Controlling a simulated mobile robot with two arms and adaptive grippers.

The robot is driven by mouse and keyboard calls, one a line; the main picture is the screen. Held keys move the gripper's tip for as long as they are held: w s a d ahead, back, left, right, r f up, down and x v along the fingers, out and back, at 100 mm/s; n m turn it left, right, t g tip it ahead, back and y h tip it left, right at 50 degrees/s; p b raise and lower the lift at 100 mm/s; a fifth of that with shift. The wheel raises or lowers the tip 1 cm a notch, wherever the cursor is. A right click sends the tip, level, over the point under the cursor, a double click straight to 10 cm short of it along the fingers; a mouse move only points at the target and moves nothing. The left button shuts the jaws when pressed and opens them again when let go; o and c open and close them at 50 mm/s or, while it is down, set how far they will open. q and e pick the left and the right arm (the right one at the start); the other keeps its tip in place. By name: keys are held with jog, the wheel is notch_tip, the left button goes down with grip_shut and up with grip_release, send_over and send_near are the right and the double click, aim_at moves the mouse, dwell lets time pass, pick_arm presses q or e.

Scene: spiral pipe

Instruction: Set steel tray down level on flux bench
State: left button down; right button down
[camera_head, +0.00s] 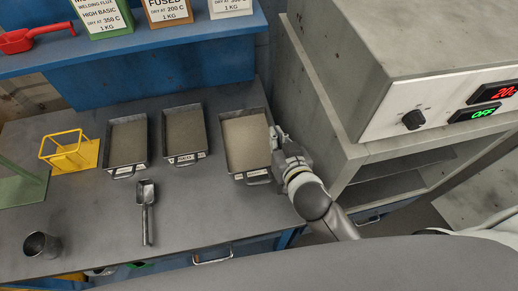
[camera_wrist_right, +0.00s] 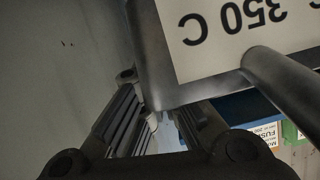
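The steel tray (camera_head: 247,145) is a shallow rectangular pan of tan flux at the right side of the grey flux bench (camera_head: 190,220). It looks about level; I cannot tell whether its bottom touches the bench. My right gripper (camera_head: 276,140) is at its right wall. In the right wrist view, the gripper's fingers (camera_wrist_right: 155,112) straddle the tray's side wall at a corner and appear shut on it. One fingertip is hidden behind the tray (camera_wrist_right: 155,75). The tray's "350 C" label and bar handle show close by. My left gripper is not in view.
Two similar filled trays (camera_head: 127,143) (camera_head: 184,133) stand to the left. A scoop (camera_head: 146,208), yellow rack (camera_head: 72,153) and metal cup (camera_head: 41,245) are on the bench. A blue shelf (camera_head: 150,50) runs behind. The oven cabinet (camera_head: 400,100) stands close on the right.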

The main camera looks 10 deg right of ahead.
notch_tip(320, 180, down, 4)
jog(key=shift+f, duration=0.1)
notch_tip(320, 180, down, 4)
jog(key=shift+r, duration=0.1)
jog(key=shift+w+f, duration=0.1)
jog(key=shift+f, duration=0.25)
jog(key=shift+f, duration=0.1)
jog(key=shift+f+b, duration=0.1)
jog(key=shift+b, duration=0.2)
jog(key=c, duration=1.6)
grip_release()
jog(key=shift+c, duration=0.2)
